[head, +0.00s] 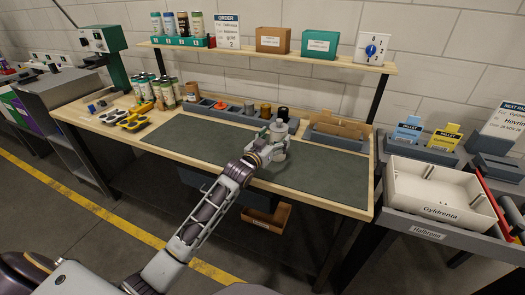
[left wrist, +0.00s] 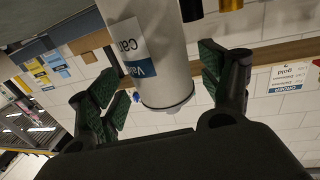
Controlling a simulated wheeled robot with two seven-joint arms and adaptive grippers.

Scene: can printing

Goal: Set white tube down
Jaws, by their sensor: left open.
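The white tube (left wrist: 160,60) carries a blue and white label and lies between the green-padded fingers of my left gripper (left wrist: 160,88) in the left wrist view. The fingers are open, with a gap to the tube on each side in the picture. In the head view the tube (head: 279,129) stands at the back of the dark green mat (head: 330,176), just in front of the grey slotted rack (head: 231,115). My left gripper (head: 272,146) is low over the mat at the tube, and hides part of it. My right gripper is not in view.
The rack holds red, grey, brown and black pieces. A cardboard-coloured holder (head: 340,128) stands right of the tube. Several cans (head: 160,92) and a yellow-and-black tray (head: 136,117) are at the left. A shelf (head: 265,54) runs above. The mat is clear on both sides.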

